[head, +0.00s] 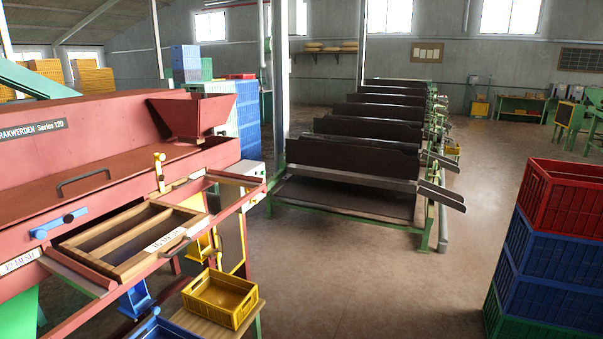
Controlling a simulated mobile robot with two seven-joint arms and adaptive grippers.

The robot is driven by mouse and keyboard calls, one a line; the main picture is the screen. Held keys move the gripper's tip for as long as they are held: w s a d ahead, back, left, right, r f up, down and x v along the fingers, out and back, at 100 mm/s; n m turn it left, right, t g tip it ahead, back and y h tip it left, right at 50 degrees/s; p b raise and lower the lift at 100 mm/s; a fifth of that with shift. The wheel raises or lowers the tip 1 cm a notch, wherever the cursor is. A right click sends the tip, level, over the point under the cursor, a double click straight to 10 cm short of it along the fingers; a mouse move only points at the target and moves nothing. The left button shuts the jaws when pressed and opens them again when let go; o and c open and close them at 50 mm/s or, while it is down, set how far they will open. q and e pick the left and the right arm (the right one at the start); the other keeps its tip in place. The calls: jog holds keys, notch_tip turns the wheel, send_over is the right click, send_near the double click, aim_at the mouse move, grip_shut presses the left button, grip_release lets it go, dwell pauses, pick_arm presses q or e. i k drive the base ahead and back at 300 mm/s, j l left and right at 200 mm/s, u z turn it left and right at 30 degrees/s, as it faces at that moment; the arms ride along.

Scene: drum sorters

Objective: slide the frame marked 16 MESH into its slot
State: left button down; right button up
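The 16 MESH frame (113,263) is a wooden frame with a middle bar and dark openings. It lies on the front of the red sorter machine (100,137), sticking out towards the lower right. Its white label (165,241) is on the near outer edge and appears to read 16 MESH. The frame's inner end meets the machine's front, and I cannot tell how far it reaches into its slot. A blue latch (60,222) is left of the frame and a yellow latch (158,172) is behind it. Neither of my grippers is in view.
A label reading 12 MESH (20,262) is at the far left. Below the frame are a blue spout (135,300) and a yellow crate (222,298) on a small wooden stand. Stacked crates (545,260) stand at right. The floor between (370,285) is clear.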

aim_at(119, 247)
jog(key=i+l+u, duration=0.1)
jog(key=u, duration=0.25)
jog(key=l+u, duration=0.1)
jog(key=u, duration=0.3)
jog(key=i+l+u, duration=0.1)
jog(key=u, duration=0.25)
jog(key=i+l+u, duration=0.1)
jog(key=l+u, duration=0.15)
jog(key=l, duration=0.3)
jog(key=l+u, duration=0.25)
jog(key=l, duration=0.3)
